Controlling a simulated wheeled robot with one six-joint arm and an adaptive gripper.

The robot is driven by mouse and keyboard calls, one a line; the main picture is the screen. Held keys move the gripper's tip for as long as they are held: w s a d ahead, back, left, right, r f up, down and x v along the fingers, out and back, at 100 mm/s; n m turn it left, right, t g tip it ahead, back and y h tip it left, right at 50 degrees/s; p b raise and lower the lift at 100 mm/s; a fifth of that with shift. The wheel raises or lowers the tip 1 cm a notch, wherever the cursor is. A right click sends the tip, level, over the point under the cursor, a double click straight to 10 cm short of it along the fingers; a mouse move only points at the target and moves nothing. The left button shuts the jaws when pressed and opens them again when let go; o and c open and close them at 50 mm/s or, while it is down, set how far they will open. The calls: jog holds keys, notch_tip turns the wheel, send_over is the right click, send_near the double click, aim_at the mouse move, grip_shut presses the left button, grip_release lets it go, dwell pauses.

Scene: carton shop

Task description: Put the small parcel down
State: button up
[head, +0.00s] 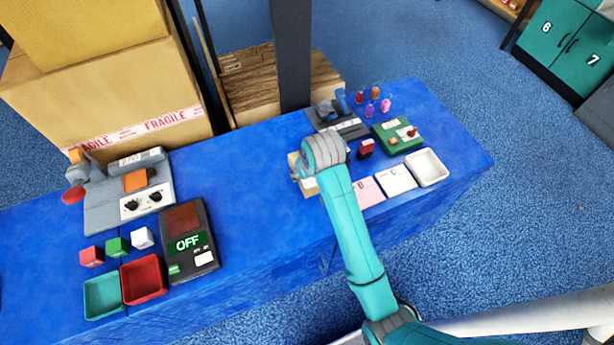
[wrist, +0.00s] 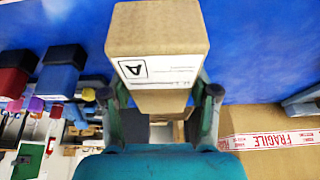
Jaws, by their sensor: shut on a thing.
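The small parcel is a brown cardboard box with a white label marked A, seen large in the wrist view (wrist: 158,28). My gripper (wrist: 160,98) is shut on it, with one finger at each side. In the head view the parcel (head: 306,189) shows partly behind my arm, over the middle of the blue table. My gripper is mostly hidden there by the arm. I cannot tell whether the parcel touches the table. A pink card marked B (head: 367,191) and a white card (head: 395,180) lie just right of the arm.
A white tray (head: 427,167) stands at the right beside the cards. A green board (head: 396,135) and small coloured pieces lie behind. A device reading OFF (head: 188,242), coloured cubes and two trays are at the left. The blue table (head: 255,180) between is clear.

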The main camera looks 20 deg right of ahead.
jog(key=shift+a+f, duration=0.1)
jog(key=shift+f, duration=1.5)
jog(key=shift+f, duration=0.1)
jog(key=o, duration=1.3)
jog(key=shift+o, duration=0.2)
jog(key=v, duration=1.2)
jog(key=shift+s, duration=0.1)
